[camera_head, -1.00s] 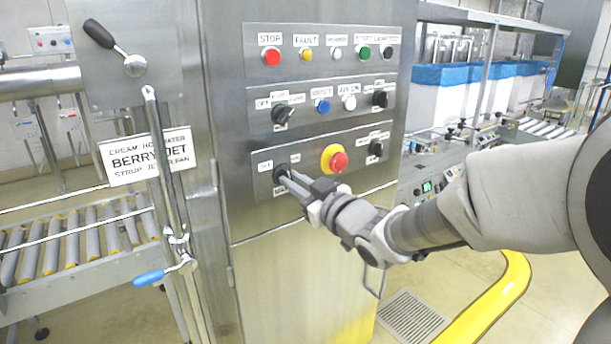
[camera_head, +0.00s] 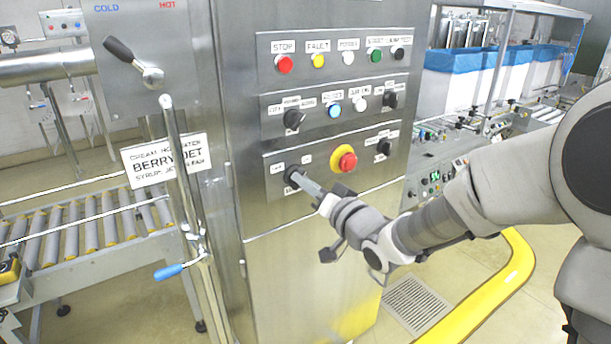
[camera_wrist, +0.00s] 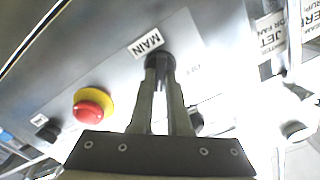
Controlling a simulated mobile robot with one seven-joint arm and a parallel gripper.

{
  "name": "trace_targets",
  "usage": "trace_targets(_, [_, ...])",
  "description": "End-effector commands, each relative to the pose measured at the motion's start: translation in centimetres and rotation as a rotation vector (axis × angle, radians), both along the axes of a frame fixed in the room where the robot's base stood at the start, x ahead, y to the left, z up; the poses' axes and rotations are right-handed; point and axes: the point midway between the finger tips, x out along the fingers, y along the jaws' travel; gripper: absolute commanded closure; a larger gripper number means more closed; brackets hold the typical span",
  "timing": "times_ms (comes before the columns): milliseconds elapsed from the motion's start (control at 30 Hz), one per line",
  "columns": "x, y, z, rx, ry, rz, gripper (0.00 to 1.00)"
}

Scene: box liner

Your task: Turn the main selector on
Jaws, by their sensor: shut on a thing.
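The main selector (camera_head: 291,174) is a black knob at the left end of the lowest panel plate, between small labels above it. In the wrist view the selector (camera_wrist: 160,62) is beside the MAIN label (camera_wrist: 146,43). My gripper (camera_head: 297,178) reaches it from the lower right, with its fingers shut on the knob. The wrist view shows the fingertips (camera_wrist: 161,78) on either side of the knob's grip. The fingers hide part of the knob, so its exact pointing is hard to read.
A red emergency button (camera_head: 347,161) on a yellow ring sits right of the selector, with another black knob (camera_head: 384,147) beyond. A black selector (camera_head: 293,119) and blue button (camera_head: 334,109) are above. A pipe with a blue handle (camera_head: 168,271) stands left.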

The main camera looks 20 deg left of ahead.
Motion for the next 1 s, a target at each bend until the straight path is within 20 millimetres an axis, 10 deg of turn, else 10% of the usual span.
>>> trace_targets(867, [0.00, -0.01, -0.07, 0.107, 0.125, 0.000, 1.00])
trace_targets(1000, [0.00, -0.01, -0.07, 0.107, 0.125, 0.000, 0.65])
